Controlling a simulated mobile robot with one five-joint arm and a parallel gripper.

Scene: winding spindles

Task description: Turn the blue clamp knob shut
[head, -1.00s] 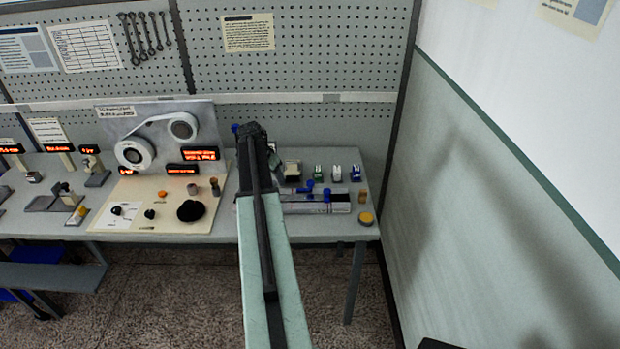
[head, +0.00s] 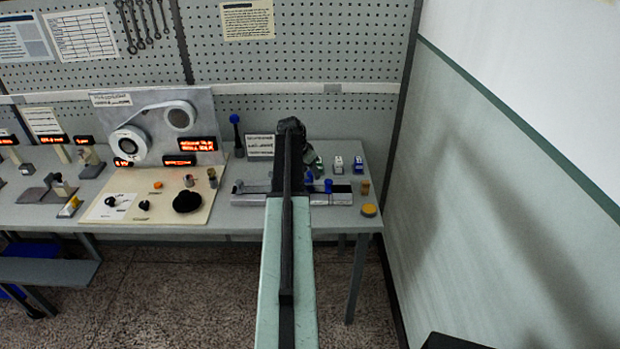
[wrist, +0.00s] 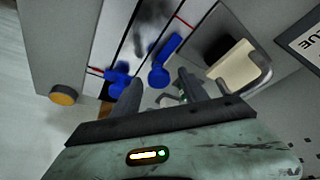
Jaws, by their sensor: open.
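Two blue knobs sit on the long grey rail fixture (head: 250,199) at the right of the bench. One blue knob (head: 328,186) shows right of my arm; the other blue knob (head: 309,178) is close beside the arm. In the wrist view one knob (wrist: 160,67) has a lever-like arm and lies just beyond the gap between my fingers. The second knob (wrist: 117,83) is beside the left finger's tip. I cannot tell which is the clamp knob. My gripper (wrist: 160,90) is open and empty above the rail; my arm hides part of the rail in the head view.
Small blocks, one a white block (head: 338,165), stand behind the rail. A blue-topped post (head: 236,130) and a sign (head: 259,145) stand left. A cream panel (head: 150,213) with black knobs lies further left.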

